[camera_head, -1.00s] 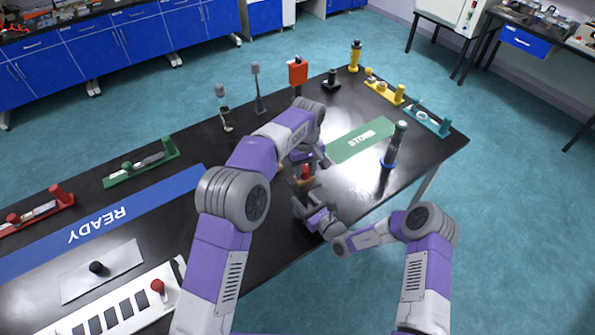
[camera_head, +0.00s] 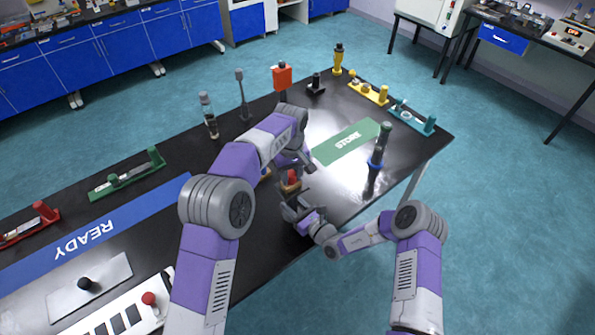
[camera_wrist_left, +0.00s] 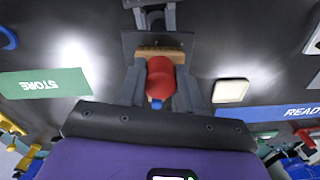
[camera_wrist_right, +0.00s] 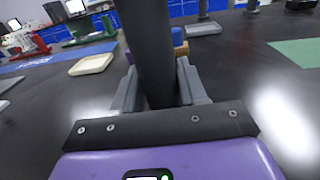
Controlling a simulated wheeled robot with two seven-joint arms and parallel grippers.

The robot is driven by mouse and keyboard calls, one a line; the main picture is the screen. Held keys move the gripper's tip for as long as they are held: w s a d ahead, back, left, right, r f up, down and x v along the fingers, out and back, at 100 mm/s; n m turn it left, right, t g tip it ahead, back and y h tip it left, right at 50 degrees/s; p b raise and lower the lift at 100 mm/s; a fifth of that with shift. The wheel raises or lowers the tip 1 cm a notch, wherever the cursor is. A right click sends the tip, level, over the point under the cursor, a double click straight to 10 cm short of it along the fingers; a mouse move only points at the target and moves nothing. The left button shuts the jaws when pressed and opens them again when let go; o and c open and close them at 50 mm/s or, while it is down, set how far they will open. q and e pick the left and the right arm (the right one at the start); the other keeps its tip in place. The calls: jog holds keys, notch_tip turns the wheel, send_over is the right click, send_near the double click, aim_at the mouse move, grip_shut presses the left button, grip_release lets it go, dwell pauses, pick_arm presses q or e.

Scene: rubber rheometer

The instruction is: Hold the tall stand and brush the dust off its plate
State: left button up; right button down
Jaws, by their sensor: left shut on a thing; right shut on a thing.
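My left gripper (camera_head: 291,172) is shut on a brush with a red knob and a tan wooden block (camera_wrist_left: 160,53). The red knob (camera_wrist_left: 160,77) sits between its fingers in the left wrist view. The brush is at a dark square plate (camera_wrist_left: 131,42), close to my right gripper. My right gripper (camera_head: 298,210) is shut on the dark upright post (camera_wrist_right: 150,50) of the tall stand, which fills the middle of the right wrist view. The brush shows partly behind the post. I cannot make out dust on the plate.
A green STORE mat (camera_head: 346,142) and a blue-ringed dark cylinder (camera_head: 380,145) are to the right. A blue READY strip (camera_head: 95,235) lies left. A cream dish (camera_wrist_left: 231,91) is near the brush. Several stands and coloured fixtures line the back edge.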

pick_arm(q)
jog(key=s+a, duration=0.1)
jog(key=a, duration=0.2)
jog(key=shift+s, duration=0.35)
notch_tip(320, 180, up, 8)
dwell(0.4)
pick_arm(e)
jog(key=c, duration=0.5)
grip_release()
jog(key=v, duration=1.2)
